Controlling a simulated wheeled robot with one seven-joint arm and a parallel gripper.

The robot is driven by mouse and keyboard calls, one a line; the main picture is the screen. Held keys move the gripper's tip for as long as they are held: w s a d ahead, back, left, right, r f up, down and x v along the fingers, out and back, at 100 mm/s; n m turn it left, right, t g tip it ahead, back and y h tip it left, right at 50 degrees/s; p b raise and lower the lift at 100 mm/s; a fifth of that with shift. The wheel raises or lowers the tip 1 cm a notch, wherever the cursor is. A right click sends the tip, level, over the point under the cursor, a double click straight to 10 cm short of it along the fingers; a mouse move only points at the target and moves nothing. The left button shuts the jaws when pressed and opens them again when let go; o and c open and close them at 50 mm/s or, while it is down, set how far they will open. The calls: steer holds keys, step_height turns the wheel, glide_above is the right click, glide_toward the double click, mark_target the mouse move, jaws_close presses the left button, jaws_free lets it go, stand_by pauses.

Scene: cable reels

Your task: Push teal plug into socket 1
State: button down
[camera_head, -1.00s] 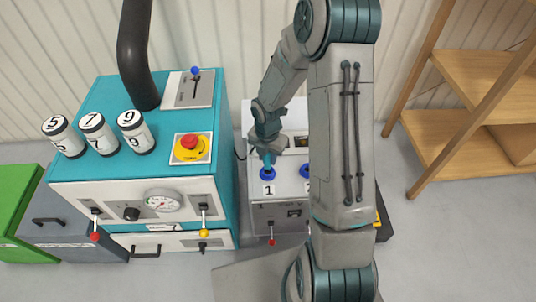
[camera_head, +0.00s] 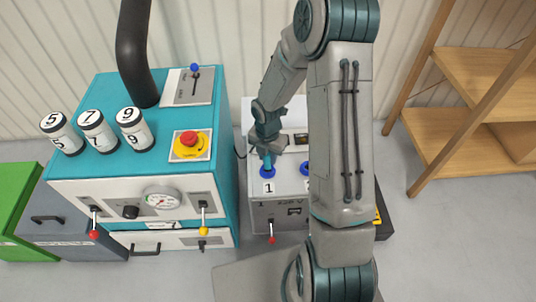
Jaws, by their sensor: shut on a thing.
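Socket 1 (camera_head: 268,172) is a blue ring on top of the grey box, with a label "1" in front of it. My gripper (camera_head: 266,152) is right above it, pointing down, and is shut on the teal plug (camera_head: 267,161). Only a small part of the plug shows below the fingers. Its lower end meets the blue ring in the picture; I cannot tell how deep it sits. Another blue socket (camera_head: 305,168) is partly hidden by my arm.
The grey box (camera_head: 265,214) has a red-tipped lever at its front. A teal machine (camera_head: 150,175) with an emergency button (camera_head: 189,145) and numbered canisters (camera_head: 91,130) stands close at left. A wooden shelf (camera_head: 465,130) stands at right.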

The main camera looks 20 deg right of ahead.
steer(key=shift+f+b, duration=0.7)
steer(key=shift+f, duration=0.45)
steer(key=c, duration=1)
jaws_free()
steer(key=shift+c, duration=0.2)
steer(key=shift+r, duration=0.1)
